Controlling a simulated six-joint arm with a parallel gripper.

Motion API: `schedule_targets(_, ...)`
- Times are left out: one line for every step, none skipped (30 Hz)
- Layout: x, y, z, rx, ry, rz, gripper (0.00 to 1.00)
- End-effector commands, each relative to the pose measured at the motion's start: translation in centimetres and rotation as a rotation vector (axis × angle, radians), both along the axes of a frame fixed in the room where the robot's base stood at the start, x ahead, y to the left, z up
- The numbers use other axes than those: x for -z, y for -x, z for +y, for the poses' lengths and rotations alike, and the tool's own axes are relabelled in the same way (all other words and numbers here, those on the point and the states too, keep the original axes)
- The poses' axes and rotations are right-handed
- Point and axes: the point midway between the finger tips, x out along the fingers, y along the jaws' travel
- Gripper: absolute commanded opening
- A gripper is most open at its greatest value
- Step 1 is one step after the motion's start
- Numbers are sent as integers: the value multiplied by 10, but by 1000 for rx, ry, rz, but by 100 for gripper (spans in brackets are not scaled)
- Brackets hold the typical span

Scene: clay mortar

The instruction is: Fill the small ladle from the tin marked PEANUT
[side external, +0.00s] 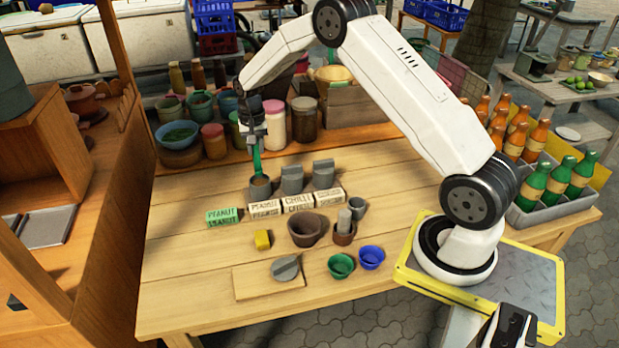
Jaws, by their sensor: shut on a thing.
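My gripper (255,138) is shut on the green handle of the small ladle (257,163), which hangs upright. The ladle's lower end reaches the mouth of the leftmost grey tin (261,189); its bowl is not visible. That tin is open with something brown inside. A white label block (264,208) reading PEANUT stands in front of it. A green block (222,217), also reading PEANUT, lies to its left. Two other grey tins, a middle one (292,181) and a right one (323,174), look closed, with a CHILLI block (298,203) before the middle one.
A clay mortar (304,231), a brown pot with a grey pestle-like piece (344,226), a grey cup (357,208), green bowl (341,266), blue bowl (371,258) and yellow block (262,239) stand nearer. A grey lid-like disc (286,268) lies on a board. Jars stand behind.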

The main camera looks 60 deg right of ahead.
Motion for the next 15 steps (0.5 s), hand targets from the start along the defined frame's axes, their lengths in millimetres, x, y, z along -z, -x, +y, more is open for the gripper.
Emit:
schedule_targets(4,0,0,0,-1,1,0)
schedule_targets(6,0,0,0,-1,1,0)
schedule_targets(8,0,0,0,0,1,0)
schedule_targets(10,0,0,0,0,1,0)
schedule_targets(12,0,0,0,0,1,0)
schedule_targets(15,0,0,0,0,1,0)
schedule_targets(16,0,0,0,0,1,0)
schedule_targets(18,0,0,0,0,1,0)
schedule_targets(21,0,0,0,0,1,0)
schedule_targets(23,0,0,0,-1,1,0)
schedule_targets(25,0,0,0,-1,1,0)
schedule_targets(27,0,0,0,-1,1,0)
schedule_targets(29,0,0,0,-1,1,0)
schedule_targets(31,0,0,0,0,1,0)
schedule_targets(34,0,0,0,-1,2,0)
